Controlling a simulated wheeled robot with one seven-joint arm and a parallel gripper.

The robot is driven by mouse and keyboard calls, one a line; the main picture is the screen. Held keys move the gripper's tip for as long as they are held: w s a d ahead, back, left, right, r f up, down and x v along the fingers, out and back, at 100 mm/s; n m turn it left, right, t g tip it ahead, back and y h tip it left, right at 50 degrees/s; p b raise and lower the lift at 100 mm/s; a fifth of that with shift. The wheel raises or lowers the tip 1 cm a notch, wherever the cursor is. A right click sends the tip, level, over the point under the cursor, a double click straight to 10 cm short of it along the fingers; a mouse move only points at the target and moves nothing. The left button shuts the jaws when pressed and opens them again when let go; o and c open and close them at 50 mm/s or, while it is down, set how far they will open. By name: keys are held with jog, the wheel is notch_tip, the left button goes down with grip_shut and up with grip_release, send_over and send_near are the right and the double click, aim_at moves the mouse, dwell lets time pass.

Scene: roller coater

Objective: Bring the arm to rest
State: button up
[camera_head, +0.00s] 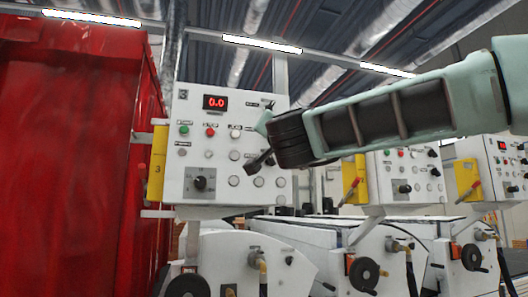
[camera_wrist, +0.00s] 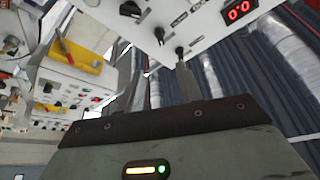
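My gripper (camera_head: 257,143) is in front of the right side of a white control panel (camera_head: 217,100) in the head view. Its two fingers are spread apart, one above the other, with nothing seen between them. In the wrist view, my gripper (camera_wrist: 161,80) also shows two separated fingers pointing at the panel's edge. A small dark switch (camera_wrist: 179,51) appears right by the tip of the right finger; I cannot tell if they touch. My arm reaches in from the right, roughly level.
The panel has a red display (camera_head: 215,102), buttons and a black knob (camera_head: 200,182). A large red wall-like body (camera_head: 70,150) fills the left. More panels (camera_head: 405,175) stand to the right, with white machines and black handwheels (camera_head: 364,273) below.

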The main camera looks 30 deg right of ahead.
jog(key=w+a+f+n+g+y, duration=0.3)
jog(key=a+f+n+y, duration=1)
jog(key=a+f, duration=0.75)
jog(key=s+a+f+n+g+y, duration=0.2)
jog(key=s+a+f+g, duration=0.15)
jog(key=f, duration=0.45)
jog(key=s+a+f+n+g+y, duration=0.1)
jog(key=s+a+f+g, duration=0.25)
jog(key=f, duration=0.35)
jog(key=s+d+f+n+g+h, duration=0.2)
jog(key=s+d+f+g, duration=0.1)
jog(key=s+f, duration=0.6)
jog(key=s+d+f+n+g+h, duration=0.2)
jog(key=s+f+g, duration=0.4)
jog(key=s+f, duration=0.4)
jog(key=shift+s+d+h, duration=0.6)
jog(key=shift+s+d, duration=0.3)
jog(key=shift+s, duration=0.2)
